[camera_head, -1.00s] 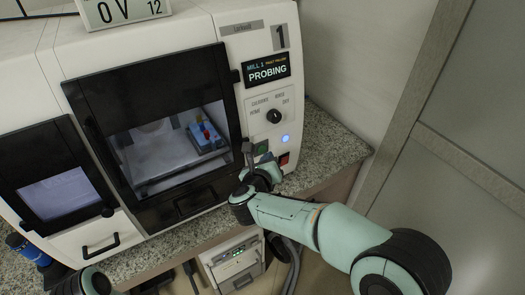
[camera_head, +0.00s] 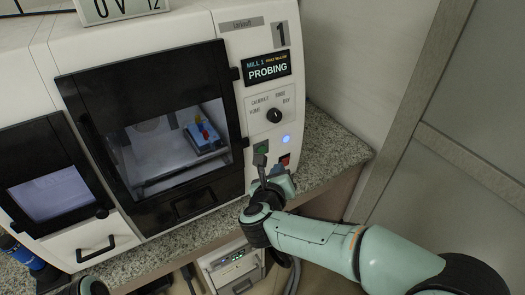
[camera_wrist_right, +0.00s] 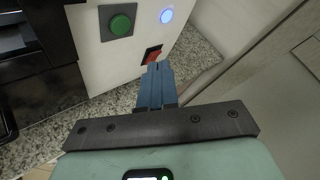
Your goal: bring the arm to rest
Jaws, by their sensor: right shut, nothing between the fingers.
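My right gripper (camera_head: 262,165) is in front of the lower right of the milling machine's front panel, just below the green button (camera_head: 261,148). In the right wrist view its blue fingers (camera_wrist_right: 156,70) are together with nothing between them. They point toward the red switch (camera_wrist_right: 152,54), and I cannot tell whether they touch the panel. The green button also shows in the right wrist view (camera_wrist_right: 120,24), left of the fingers. Of my left arm only a small part shows at the bottom left edge of the head view; its gripper is out of view.
The mill (camera_head: 227,110) has a screen reading "PROBING" (camera_head: 267,68), a knob (camera_head: 274,115) and a lit blue-white light (camera_head: 286,139). Behind its window lies a blue fixture (camera_head: 205,139). The granite counter (camera_head: 325,150) is clear at right. A wall and door stand further right.

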